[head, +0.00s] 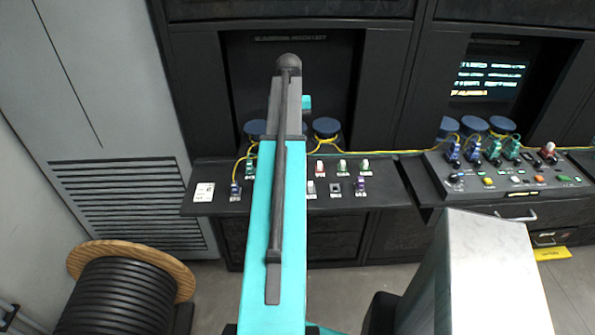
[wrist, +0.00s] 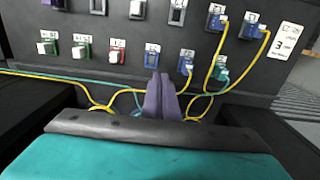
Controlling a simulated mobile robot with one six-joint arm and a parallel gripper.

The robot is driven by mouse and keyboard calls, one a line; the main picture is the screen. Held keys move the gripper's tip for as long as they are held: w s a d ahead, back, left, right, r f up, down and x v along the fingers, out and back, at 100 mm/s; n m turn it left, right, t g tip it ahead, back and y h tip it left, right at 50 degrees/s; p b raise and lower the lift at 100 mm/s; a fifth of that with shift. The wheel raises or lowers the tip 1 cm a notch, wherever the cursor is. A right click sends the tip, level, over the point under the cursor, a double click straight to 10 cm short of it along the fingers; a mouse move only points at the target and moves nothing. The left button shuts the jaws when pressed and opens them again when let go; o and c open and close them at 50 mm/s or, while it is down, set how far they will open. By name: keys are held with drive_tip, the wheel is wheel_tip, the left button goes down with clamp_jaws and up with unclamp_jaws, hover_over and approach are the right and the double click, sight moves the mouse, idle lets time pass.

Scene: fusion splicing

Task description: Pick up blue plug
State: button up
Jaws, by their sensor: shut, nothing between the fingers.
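Several blue plugs with yellow cables sit in the panel in the wrist view. One blue plug (wrist: 185,64) is just beyond my fingertips, slightly right. Another blue plug (wrist: 218,20) and a third blue plug (wrist: 251,28) are farther up and right. In the head view, one blue plug (head: 235,188) shows at the panel's left end; my arm hides the panel's middle. I cannot tell which blue plug the task means. My gripper (wrist: 160,82) is shut and empty, its purple fingers pointing at the panel. It is hidden in the head view.
A green plug (wrist: 219,74) sits right of the nearest blue plug. Yellow cables (wrist: 100,100) loop around my fingers. White, red and green connectors line the panel (head: 395,190). A cable reel (head: 130,250) stands at lower left, and a second console (head: 520,185) is at right.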

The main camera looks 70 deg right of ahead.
drive_tip(key=o, duration=0.7)
drive_tip(key=shift+d, duration=0.1)
drive_tip(key=shift+o, duration=1.1)
drive_tip(key=shift+d, duration=0.15)
drive_tip(key=w+a+r+t+h, duration=0.1)
drive_tip(key=w+a+r+h, duration=0.1)
drive_tip(key=w+a+h, duration=0.2)
drive_tip(key=a, duration=0.3)
drive_tip(key=shift+w+a+t, duration=0.25)
drive_tip(key=shift+a+t, duration=0.05)
drive_tip(key=shift+f, duration=0.1)
drive_tip(key=s+x, duration=0.1)
drive_tip(key=x, duration=0.5)
drive_tip(key=shift+w+d+f, duration=0.2)
drive_tip(key=shift+w+f, duration=0.1)
drive_tip(key=shift+w, duration=0.2)
drive_tip(key=shift+f, duration=0.1)
